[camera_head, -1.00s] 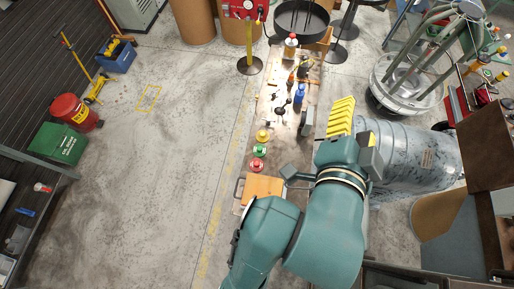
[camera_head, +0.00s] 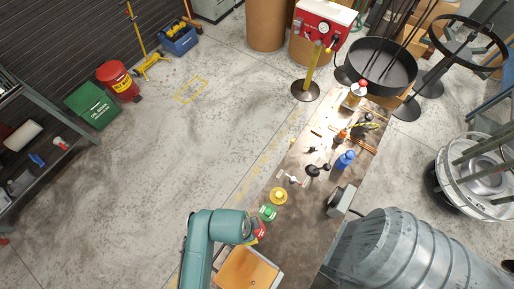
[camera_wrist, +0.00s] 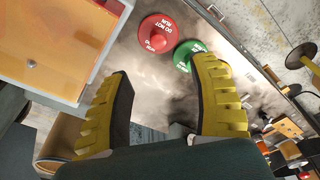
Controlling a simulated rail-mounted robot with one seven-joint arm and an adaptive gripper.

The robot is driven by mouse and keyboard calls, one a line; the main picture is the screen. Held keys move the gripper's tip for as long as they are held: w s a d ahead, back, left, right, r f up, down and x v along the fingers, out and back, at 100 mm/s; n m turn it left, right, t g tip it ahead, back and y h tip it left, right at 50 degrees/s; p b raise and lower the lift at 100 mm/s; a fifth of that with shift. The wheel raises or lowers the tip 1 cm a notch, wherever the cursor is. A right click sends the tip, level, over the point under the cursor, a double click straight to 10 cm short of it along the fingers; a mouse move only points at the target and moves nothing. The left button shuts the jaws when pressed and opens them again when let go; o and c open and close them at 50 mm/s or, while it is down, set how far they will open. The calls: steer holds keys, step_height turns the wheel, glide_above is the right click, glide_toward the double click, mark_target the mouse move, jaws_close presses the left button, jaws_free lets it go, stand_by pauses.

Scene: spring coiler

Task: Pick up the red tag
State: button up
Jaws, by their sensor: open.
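The red tag (camera_wrist: 163,37) is a round disc with white lettering and a raised red knob. It lies on the bench beyond my fingertips in the wrist view, beside the round green tag (camera_wrist: 188,54). My gripper (camera_wrist: 164,74) is open, its two yellow ribbed fingers wide apart with nothing between them. The red tag is ahead of the gap and apart from the fingers. In the head view, my arm largely covers the red tag, and the green tag (camera_head: 268,212) shows just beyond it.
An orange-topped box (camera_head: 247,270) stands at the bench's near end, close to the red tag. A yellow disc (camera_head: 278,196), blue bottle (camera_head: 344,161) and small tools lie farther along the bench (camera_head: 300,228). A large grey drum (camera_head: 420,250) stands to the right.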

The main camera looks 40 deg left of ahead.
steer(key=f, duration=0.5)
steer(key=w+f+b, duration=0.1)
steer(key=f, duration=0.1)
steer(key=shift+d+f, duration=0.15)
steer(key=shift+d, duration=0.15)
steer(key=f, duration=0.3)
steer(key=w+d+f, duration=0.1)
steer(key=f, duration=0.1)
steer(key=shift+f+b, duration=0.25)
steer(key=shift+b, duration=0.1)
steer(key=shift+c, duration=0.3)
jaws_close()
